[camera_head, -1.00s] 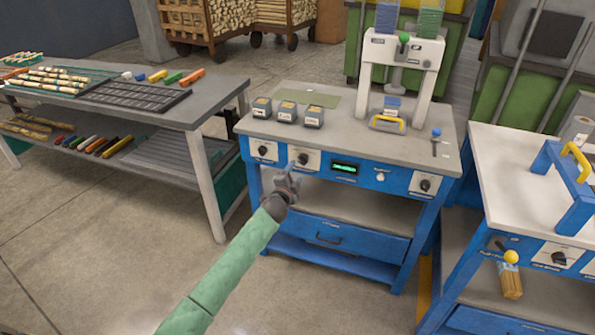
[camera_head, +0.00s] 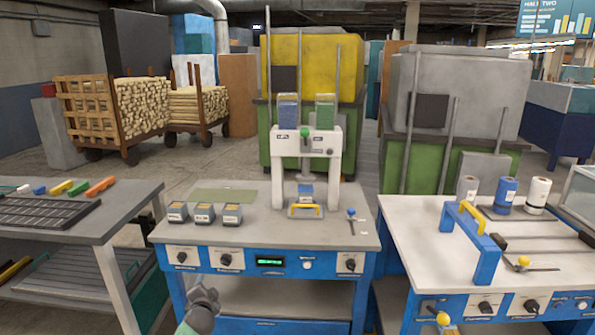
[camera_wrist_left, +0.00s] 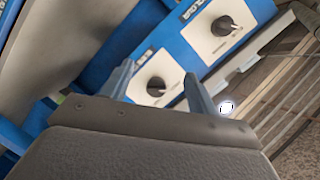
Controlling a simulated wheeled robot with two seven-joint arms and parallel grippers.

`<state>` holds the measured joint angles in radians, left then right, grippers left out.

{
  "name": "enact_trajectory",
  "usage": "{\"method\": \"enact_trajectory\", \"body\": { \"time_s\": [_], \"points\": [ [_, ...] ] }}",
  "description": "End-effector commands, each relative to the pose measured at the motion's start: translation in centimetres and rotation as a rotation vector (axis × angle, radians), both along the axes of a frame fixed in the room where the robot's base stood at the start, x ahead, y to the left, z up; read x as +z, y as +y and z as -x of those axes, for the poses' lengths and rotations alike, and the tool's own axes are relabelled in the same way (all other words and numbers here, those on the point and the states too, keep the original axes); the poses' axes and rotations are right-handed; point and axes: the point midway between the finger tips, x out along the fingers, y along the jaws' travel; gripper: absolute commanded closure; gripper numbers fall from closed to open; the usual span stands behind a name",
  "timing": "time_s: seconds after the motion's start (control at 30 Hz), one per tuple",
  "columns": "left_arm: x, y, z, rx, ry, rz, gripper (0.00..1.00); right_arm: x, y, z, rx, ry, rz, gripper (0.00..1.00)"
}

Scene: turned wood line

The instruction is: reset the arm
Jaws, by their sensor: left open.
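My left gripper (camera_head: 204,298) shows at the bottom of the head view, in front of the blue workbench (camera_head: 205,285) and below its panel knobs. In the left wrist view my left gripper (camera_wrist_left: 160,85) has its two fingers apart with nothing between them except the view of a black knob (camera_wrist_left: 156,87) on a white plate behind. A second black knob (camera_wrist_left: 223,26) shows above it. I cannot tell how near the fingers are to the panel. My right gripper is not in view.
The workbench top holds a white press frame (camera_head: 333,165) and three small boxes (camera_head: 204,214). A grey table (camera_head: 130,193) stands at the left. A white-topped bench (camera_head: 415,225) with a blue fixture (camera_head: 475,237) stands at the right. Wood carts (camera_head: 140,104) stand behind.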

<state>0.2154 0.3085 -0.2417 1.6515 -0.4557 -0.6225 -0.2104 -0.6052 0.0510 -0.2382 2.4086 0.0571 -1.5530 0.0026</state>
Motion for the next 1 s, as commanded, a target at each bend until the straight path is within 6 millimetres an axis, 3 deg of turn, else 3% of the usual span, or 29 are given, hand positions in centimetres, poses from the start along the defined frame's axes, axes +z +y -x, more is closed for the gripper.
{"method": "enact_trajectory", "body": {
  "time_s": [0.17, 0.33, 0.7, 1.0],
  "points": [
    [2.9, -0.4, 2.6, 0.133, 0.101, 0.179, 0.41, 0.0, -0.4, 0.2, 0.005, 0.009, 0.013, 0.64],
    [5.0, -3.1, 7.3, 0.216, 0.220, 0.360, 0.41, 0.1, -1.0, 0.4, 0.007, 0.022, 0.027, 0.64],
    [2.2, -11.3, 26.0, 0.274, 0.599, 0.646, 0.41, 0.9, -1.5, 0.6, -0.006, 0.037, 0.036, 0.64],
    [0.5, -15.2, 38.0, 0.249, 0.770, 0.757, 0.41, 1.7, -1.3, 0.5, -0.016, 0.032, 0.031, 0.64]
  ]
}}
